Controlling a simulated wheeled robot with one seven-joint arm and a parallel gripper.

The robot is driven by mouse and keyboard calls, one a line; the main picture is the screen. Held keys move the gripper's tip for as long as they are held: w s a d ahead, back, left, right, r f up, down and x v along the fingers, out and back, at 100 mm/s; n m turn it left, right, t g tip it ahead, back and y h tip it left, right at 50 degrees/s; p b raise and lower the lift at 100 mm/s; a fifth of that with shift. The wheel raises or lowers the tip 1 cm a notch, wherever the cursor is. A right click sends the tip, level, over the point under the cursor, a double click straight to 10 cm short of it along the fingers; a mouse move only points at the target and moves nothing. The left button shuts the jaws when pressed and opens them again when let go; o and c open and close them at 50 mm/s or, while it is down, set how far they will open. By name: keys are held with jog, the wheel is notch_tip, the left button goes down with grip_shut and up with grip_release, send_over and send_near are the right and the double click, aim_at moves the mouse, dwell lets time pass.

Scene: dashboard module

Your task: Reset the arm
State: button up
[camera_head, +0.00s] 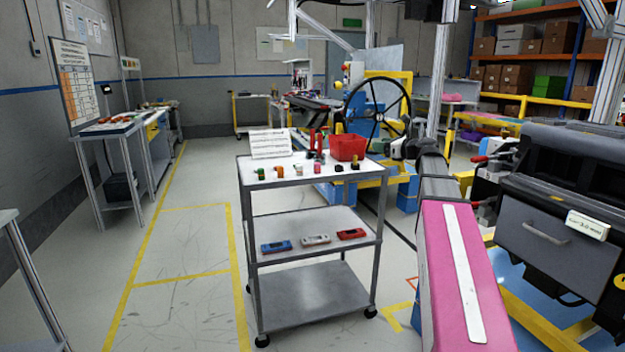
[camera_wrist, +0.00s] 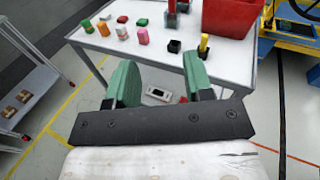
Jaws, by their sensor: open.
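My gripper (camera_wrist: 157,85) shows in the wrist view with its two green fingers apart and nothing between them. It is above and in front of the near edge of the cart (camera_wrist: 155,63), apart from the things on it. In the head view my arm reaches forward on the right, and its end is near the right side of the cart (camera_head: 309,180), close to the steering wheel. The fingers are hard to make out there.
The cart's top holds a red bin (camera_head: 347,148), small coloured parts and a white sign (camera_head: 270,143). Its middle shelf holds several devices (camera_head: 277,247). The dashboard module (camera_head: 560,235) stands at the right. Floor left of the cart is clear.

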jog(key=s+a+f+n+g+h, duration=0.2)
jog(key=s+f+n, duration=0.15)
jog(key=f, duration=0.55)
jog(key=s+a+f+n+g+h, duration=0.1)
jog(key=s+a+f+n+g, duration=0.2)
jog(key=f, duration=0.6)
jog(key=s+a+f+n+g+h, duration=0.2)
jog(key=s+f+n, duration=0.25)
jog(key=f, duration=0.45)
jog(key=s+f+n+g+h, duration=0.5)
jog(key=s+f+n, duration=1)
jog(key=s+f, duration=0.3)
notch_tip(320, 180, down, 2)
jog(key=shift+d+f+g+h, duration=0.1)
jog(key=shift+d+g+h, duration=0.2)
jog(key=shift+h, duration=0.6)
